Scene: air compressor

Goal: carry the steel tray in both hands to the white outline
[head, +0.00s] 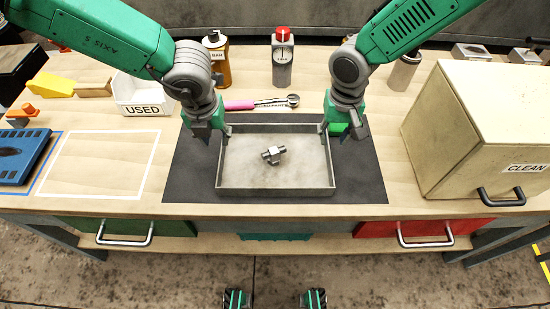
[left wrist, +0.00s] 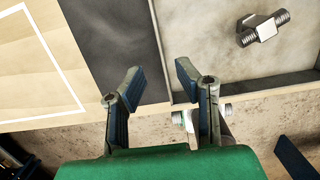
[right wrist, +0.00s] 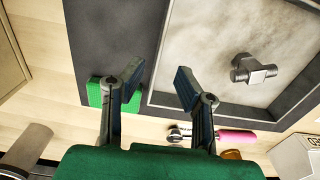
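The steel tray (head: 334,170), a shallow grey box, rests on a dark mat (head: 365,185) with a metal fitting (head: 273,154) inside. My left gripper (head: 208,135) is open at the tray's left side; in the left wrist view, its fingertips (left wrist: 158,78) lie on either side of the tray's side wall. My right gripper (head: 343,132) is open at the right side; in the right wrist view, its fingertips (right wrist: 157,80) likewise lie either side of the wall. I cannot tell how low the fingers reach. The white outline (head: 150,165) is empty on the table to the left.
A blue tray (head: 30,160) lies left of the outline. A green block (right wrist: 97,92) is beside the tray's right wall. A CLEAN box (head: 455,130) stands at right.

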